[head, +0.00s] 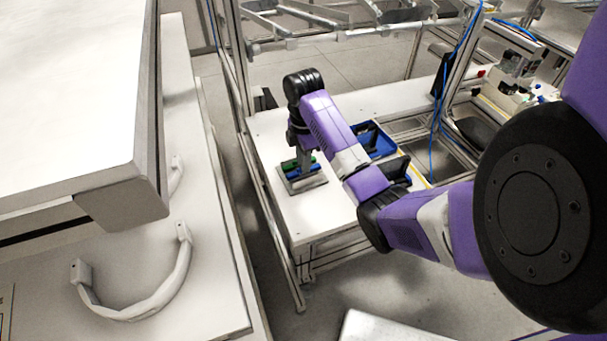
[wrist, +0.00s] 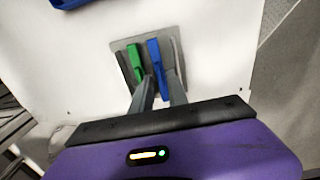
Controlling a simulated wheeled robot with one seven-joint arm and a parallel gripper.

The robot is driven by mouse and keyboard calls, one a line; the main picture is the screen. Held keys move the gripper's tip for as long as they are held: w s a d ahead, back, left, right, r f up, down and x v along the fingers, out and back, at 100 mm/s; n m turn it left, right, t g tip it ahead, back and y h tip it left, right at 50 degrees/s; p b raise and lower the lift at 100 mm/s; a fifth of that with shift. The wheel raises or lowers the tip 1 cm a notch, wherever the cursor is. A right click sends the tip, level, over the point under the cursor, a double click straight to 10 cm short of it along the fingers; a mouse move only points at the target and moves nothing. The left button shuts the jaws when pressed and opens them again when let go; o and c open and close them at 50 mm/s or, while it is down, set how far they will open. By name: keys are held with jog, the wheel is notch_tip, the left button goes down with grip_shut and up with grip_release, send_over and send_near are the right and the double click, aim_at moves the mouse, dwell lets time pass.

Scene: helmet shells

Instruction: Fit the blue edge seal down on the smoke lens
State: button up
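The blue edge seal (wrist: 155,56) shows as a narrow blue strip over a grey plate (wrist: 122,44) on the white table in the wrist view. A green strip (wrist: 134,57) stands beside it on the left. My gripper (wrist: 160,76) points down at the plate, with one finger on each side of the blue strip's near part. Whether the fingers touch the strip is unclear. In the head view, my gripper (head: 304,160) is low over the grey plate (head: 308,184) and hides part of both strips. I cannot make out the smoke lens clearly.
A blue bin (head: 380,148) with dark contents stands on the white table (head: 272,135), right of the plate and behind my arm. A blue corner also shows at the top left of the wrist view (wrist: 68,3). The tabletop left of the plate is clear.

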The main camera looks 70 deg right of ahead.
jog(key=shift+f+p, duration=0.3)
jog(key=shift+f, duration=0.95)
grip_shut()
jog(key=shift+r, duration=0.1)
